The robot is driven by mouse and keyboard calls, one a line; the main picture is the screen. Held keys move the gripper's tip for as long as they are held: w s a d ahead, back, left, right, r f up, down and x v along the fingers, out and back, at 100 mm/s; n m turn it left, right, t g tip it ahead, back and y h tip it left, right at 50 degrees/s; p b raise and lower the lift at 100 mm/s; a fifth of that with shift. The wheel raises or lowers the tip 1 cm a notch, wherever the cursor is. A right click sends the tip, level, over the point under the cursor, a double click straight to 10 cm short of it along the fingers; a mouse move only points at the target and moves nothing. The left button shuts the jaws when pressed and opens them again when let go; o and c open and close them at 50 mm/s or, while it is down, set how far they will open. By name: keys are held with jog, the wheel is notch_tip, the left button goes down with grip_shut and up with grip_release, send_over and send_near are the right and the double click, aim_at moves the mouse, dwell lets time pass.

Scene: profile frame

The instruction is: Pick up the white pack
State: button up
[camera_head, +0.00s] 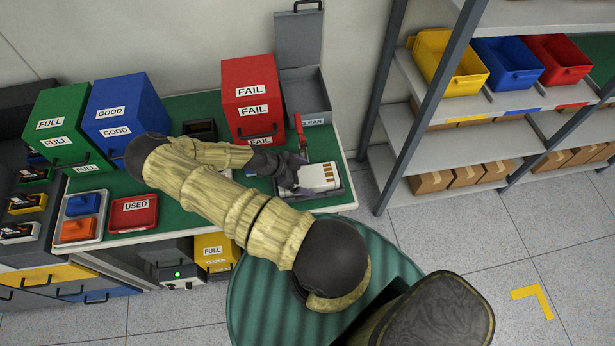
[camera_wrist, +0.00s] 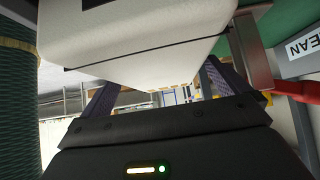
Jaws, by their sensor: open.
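The white pack (camera_head: 320,175) lies at the right end of the green-topped bench, on a dark grey holder (camera_head: 337,192). It has several small gold-brown marks on its top. My gripper (camera_head: 303,174) is open at the pack's left end, with dark fingers near its far and near sides. In the wrist view the white pack (camera_wrist: 140,45) fills the upper middle, very close, with a dark seam across it. My gripper's fingers (camera_wrist: 160,90) stand apart at left and right below it. Whether they touch the pack cannot be told.
A red FAIL bin (camera_head: 250,95) and a grey CLEAN bin (camera_head: 306,97) stand behind the pack. A small red upright part (camera_head: 299,128) rises just behind it. A red USED tray (camera_head: 133,213) is at left. A shelf rack (camera_head: 450,130) stands right, across a floor gap.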

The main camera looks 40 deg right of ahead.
aim_at(316, 178)
jog(key=shift+d, duration=0.15)
jog(key=c, duration=1.3)
jog(key=shift+r+b, duration=0.8)
jog(key=shift+r, duration=0.1)
jog(key=shift+s+a+r+b, duration=0.45)
jog(key=shift+s+r+b, duration=0.05)
jog(key=shift+r+b, duration=0.2)
jog(key=s+a, duration=0.3)
jog(key=s, duration=0.1)
jog(key=s+a+b, duration=0.1)
jog(key=s+a, duration=0.1)
jog(key=s, duration=0.3)
jog(key=s+a+b, duration=0.1)
jog(key=s+a, duration=0.2)
jog(key=s, duration=0.2)
jog(key=shift+s+a+r, duration=0.15)
jog(key=shift+s+a, duration=0.05)
jog(key=shift+a, duration=0.15)
